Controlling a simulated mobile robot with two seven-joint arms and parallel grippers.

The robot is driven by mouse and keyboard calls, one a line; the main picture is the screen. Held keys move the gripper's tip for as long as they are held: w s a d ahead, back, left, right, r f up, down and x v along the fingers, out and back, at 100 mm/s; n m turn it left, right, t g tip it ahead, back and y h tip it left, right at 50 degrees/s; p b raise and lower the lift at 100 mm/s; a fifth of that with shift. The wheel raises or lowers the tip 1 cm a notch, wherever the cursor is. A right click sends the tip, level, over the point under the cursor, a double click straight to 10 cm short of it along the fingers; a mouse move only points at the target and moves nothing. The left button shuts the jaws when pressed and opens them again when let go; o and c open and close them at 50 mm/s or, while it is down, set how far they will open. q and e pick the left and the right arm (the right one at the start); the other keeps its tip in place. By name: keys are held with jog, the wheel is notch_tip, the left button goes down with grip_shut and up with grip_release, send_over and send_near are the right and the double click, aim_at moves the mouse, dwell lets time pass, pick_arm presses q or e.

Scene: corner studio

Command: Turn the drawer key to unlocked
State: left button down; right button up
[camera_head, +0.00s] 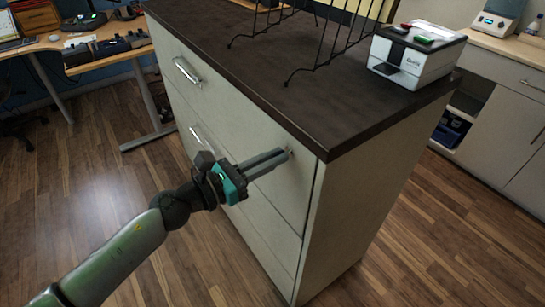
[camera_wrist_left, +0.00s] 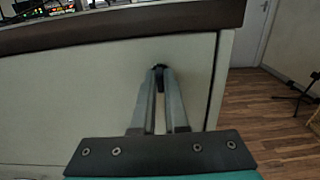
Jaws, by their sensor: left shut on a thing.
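My left gripper (camera_head: 284,156) reaches in from the left to the upper drawer front (camera_head: 232,120) of a pale cabinet, near its right end. In the left wrist view the fingertips (camera_wrist_left: 160,72) meet at a small dark key (camera_wrist_left: 158,67) on the drawer front and are shut on it. The fingers hide most of the key, and I cannot tell which way it is turned. The drawer is closed. My right gripper is not in view.
The cabinet's dark top (camera_head: 250,60) overhangs just above my gripper. A black wire rack (camera_head: 320,40) and a white box-shaped device (camera_head: 412,55) stand on it. A metal drawer handle (camera_head: 187,72) sticks out at left. Wooden floor (camera_head: 90,190) is clear in front.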

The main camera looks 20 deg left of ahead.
pick_arm(q)
jog(key=shift+n, duration=0.4)
jog(key=shift+w+a+f+n+p, duration=0.1)
jog(key=shift+n+p, duration=4.45)
jog(key=shift+n, duration=3.85)
jog(key=c, duration=0.9)
grip_release()
jog(key=shift+c, duration=0.2)
